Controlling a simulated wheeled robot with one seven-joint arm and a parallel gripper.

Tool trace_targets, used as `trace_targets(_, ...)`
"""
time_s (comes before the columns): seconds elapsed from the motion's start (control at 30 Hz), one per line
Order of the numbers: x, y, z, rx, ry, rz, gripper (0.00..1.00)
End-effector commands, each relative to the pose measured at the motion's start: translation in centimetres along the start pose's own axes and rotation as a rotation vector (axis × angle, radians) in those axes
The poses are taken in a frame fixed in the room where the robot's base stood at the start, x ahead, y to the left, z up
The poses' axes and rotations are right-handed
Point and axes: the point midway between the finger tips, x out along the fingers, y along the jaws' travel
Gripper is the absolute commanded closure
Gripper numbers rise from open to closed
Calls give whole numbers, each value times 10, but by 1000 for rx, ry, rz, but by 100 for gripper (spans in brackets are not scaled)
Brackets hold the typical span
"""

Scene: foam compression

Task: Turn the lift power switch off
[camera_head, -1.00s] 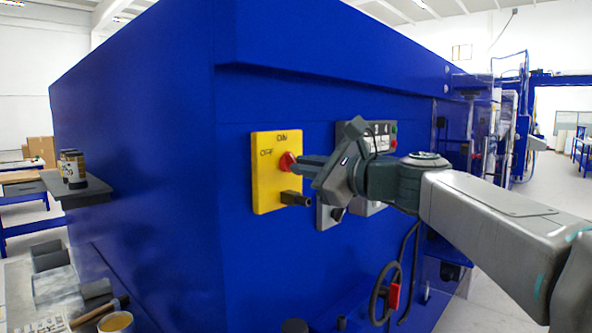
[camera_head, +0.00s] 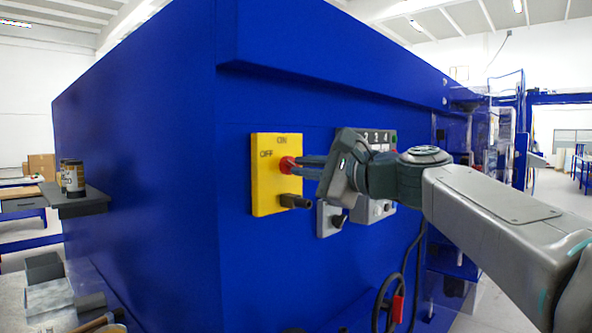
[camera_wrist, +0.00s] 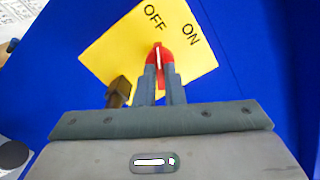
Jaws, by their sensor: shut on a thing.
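The lift power switch is a red knob (camera_head: 287,164) on a yellow plate (camera_head: 264,190) marked OFF at left and ON at top. The plate is on the blue machine wall. My gripper (camera_head: 299,164) reaches in from the right, its fingers shut on the red knob. In the wrist view the fingertips (camera_wrist: 161,72) sit on both sides of the red knob (camera_wrist: 159,50). A pale line on the knob points roughly toward the word OFF on the yellow plate (camera_wrist: 108,58). The fingers hide the lower part of the knob.
A dark peg-like part (camera_head: 292,200) juts from the yellow plate below the knob. A grey button panel (camera_head: 378,138) is partly behind my gripper. A shelf with cans (camera_head: 74,178) stands at left.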

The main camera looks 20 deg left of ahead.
Motion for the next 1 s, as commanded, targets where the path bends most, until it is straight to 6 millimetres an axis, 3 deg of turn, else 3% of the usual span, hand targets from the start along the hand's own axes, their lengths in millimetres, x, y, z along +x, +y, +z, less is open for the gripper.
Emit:
trace_targets(0.27,1,4,0,-19,-4,7,100)
trace_targets(1.0,1,5,-1,-419,-5,5,100)
